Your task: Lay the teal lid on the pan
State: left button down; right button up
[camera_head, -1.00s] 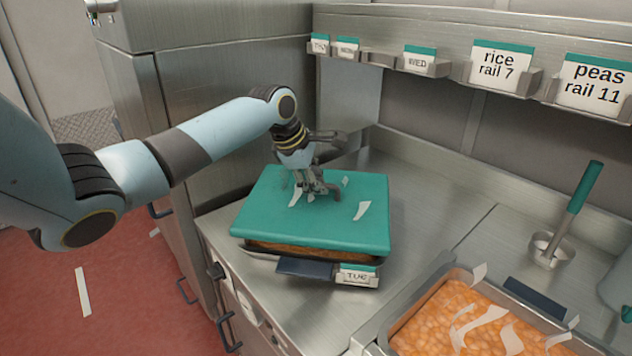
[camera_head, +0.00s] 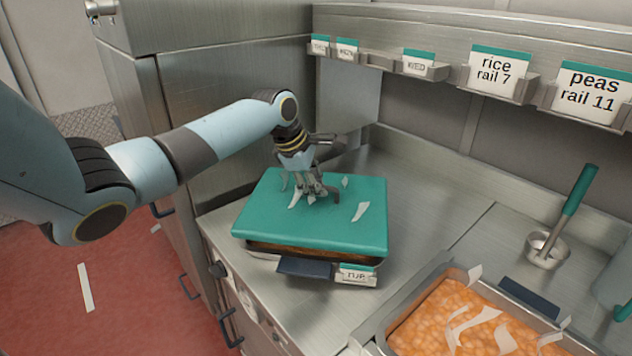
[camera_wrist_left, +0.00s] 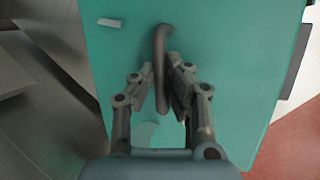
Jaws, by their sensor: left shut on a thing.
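The teal lid (camera_head: 325,225) lies over the pan (camera_head: 262,252) on the steel counter and covers nearly all of its top. A narrow brown strip of the pan's contents shows under the lid's front edge. My left gripper (camera_head: 318,192) is above the middle of the lid, shut on the lid's dark handle. In the left wrist view the fingers of my left gripper (camera_wrist_left: 165,85) close around the handle (camera_wrist_left: 160,50), and the teal lid (camera_wrist_left: 225,60) fills most of the picture. I cannot tell whether the lid touches the rim all round. My right gripper is not in view.
A tag (camera_head: 357,275) and a dark grip (camera_head: 304,268) are at the pan's front. A tray of orange food (camera_head: 440,325) stands at the front right. A teal-handled ladle (camera_head: 575,200) is at the right. Labelled cards (camera_head: 498,75) line the rail. The counter behind the lid is clear.

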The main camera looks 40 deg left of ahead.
aim_at(317, 197)
pick_arm(q)
jog(key=shift+f, duration=0.1)
jog(key=shift+f, duration=0.15)
jog(key=shift+f+b, duration=0.3)
jog(key=shift+f, duration=0.65)
jog(key=shift+f, duration=0.15)
dwell(0.4)
jog(key=c, duration=0.8)
grip_release()
jog(key=shift+c, duration=0.2)
